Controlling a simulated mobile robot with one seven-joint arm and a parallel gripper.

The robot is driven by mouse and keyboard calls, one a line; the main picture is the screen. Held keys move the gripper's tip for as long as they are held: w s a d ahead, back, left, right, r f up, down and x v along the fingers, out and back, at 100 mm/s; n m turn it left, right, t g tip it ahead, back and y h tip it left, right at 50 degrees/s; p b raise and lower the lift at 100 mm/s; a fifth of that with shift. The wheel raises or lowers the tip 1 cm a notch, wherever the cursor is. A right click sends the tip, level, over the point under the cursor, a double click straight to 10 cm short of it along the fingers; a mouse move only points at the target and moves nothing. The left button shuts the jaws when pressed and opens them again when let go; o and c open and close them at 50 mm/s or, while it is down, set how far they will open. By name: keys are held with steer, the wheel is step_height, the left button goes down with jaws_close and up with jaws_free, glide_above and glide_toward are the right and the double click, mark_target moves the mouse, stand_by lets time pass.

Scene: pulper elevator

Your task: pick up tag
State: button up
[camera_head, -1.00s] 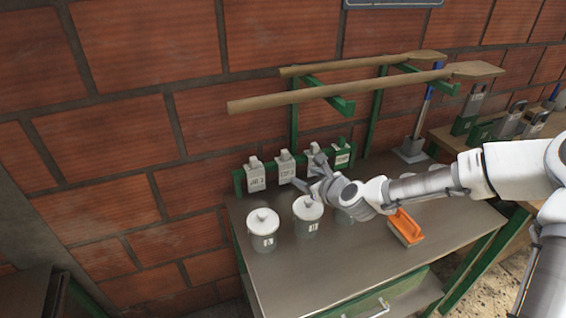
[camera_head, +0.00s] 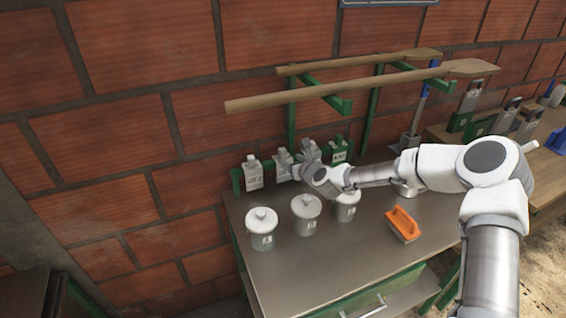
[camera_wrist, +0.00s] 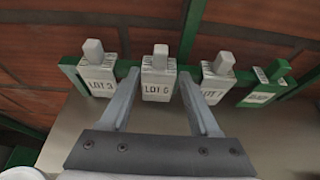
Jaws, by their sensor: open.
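Several pale tags with stubby knobs hang in a row on a green rack at the brick wall. In the wrist view they read LOT 3 (camera_wrist: 97,76), LOT 6 (camera_wrist: 158,78) and LOT 7 (camera_wrist: 217,80); the label of the rightmost tag (camera_wrist: 264,85) is hard to read. My gripper (camera_wrist: 159,76) is open and empty. Its two fingers point toward the rack, one on each side of the LOT 6 tag in the picture; I cannot tell if they touch it. In the head view my gripper (camera_head: 303,168) is close in front of the row, partly covering it.
Several lidded canisters (camera_head: 262,228) stand on the metal table (camera_head: 290,268) below the rack. An orange-handled brush (camera_head: 403,224) lies to their right. Long wooden paddles (camera_head: 360,88) rest on green brackets above.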

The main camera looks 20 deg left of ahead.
mark_target(284, 155)
steer(key=shift+p+x, duration=0.3)
steer(key=shift+x, duration=2.65)
steer(key=shift+r, duration=0.1)
jaws_close()
